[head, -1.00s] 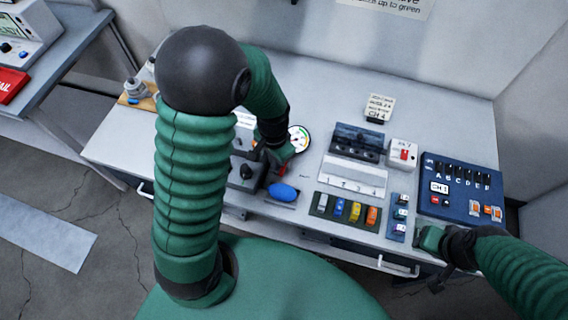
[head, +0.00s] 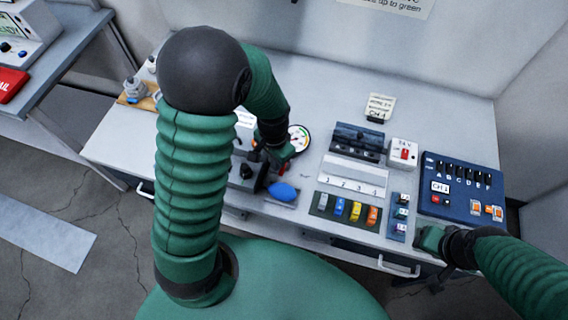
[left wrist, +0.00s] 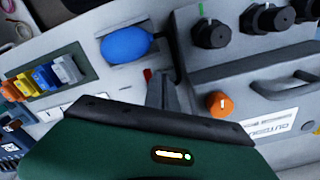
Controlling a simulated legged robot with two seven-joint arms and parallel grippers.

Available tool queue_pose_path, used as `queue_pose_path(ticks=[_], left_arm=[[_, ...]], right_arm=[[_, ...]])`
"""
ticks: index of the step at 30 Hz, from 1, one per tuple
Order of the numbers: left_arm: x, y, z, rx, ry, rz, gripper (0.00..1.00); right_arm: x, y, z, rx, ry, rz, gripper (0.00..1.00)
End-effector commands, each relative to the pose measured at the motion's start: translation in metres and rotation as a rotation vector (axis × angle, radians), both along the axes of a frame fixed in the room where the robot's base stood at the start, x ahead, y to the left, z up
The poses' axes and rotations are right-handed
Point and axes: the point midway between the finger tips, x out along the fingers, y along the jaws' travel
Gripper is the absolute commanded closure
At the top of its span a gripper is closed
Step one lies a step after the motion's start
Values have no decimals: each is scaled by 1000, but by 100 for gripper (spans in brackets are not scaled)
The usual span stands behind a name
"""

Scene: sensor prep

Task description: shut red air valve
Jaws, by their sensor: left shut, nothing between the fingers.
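My left gripper (head: 274,160) is over the front middle of the bench, between the gauge and the blue oval knob. Its fingers are shut and empty; they show as a grey wedge in the left wrist view (left wrist: 157,85). A small red piece (left wrist: 147,74) shows beside the fingertips in that view. It may be part of the red air valve, but most of it is hidden, and I cannot tell the handle's angle or whether the fingers touch it. My right gripper (head: 432,240) is at the bench's front right edge; its fingers are not clear.
A round gauge (head: 299,138) stands just behind my left gripper. Coloured switches (head: 347,209) and a blue panel (head: 460,190) are to the right. The back of the bench is mostly clear.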

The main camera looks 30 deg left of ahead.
Motion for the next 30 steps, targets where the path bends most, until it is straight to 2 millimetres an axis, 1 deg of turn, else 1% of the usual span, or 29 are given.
queue_pose_path(ticks=[22,30], left_arm=[[-1,0,-18,0,5,0,100],[-4,-1,-20,-2,13,-1,100]], right_arm=[[0,0,-11,0,0,0,64],[0,0,-12,0,0,0,64]])
